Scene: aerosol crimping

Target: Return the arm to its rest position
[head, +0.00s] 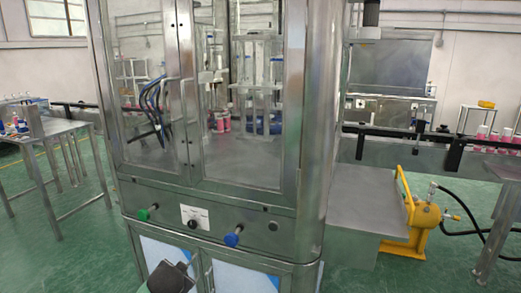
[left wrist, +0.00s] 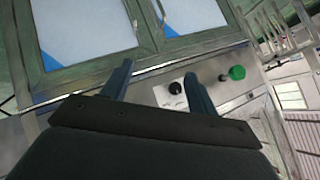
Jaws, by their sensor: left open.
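My left arm shows only as a dark part of the left gripper (head: 170,276) at the bottom of the head view, in front of the lower doors of a steel cabinet machine (head: 255,205). In the left wrist view the two blue-grey fingers of the left gripper (left wrist: 158,72) stand apart with nothing between them. Beyond them is the machine's front panel, with a green button (left wrist: 237,73) and a black knob (left wrist: 175,88). The green button (head: 147,213) and the black knob (head: 193,224) also show in the head view. My right gripper is in neither view.
The machine's glass doors (head: 240,140) above look closed. A steel side table (head: 368,200) and a yellow pump-like unit (head: 420,222) stand to the right. A steel table (head: 50,130) stands at the left on green floor.

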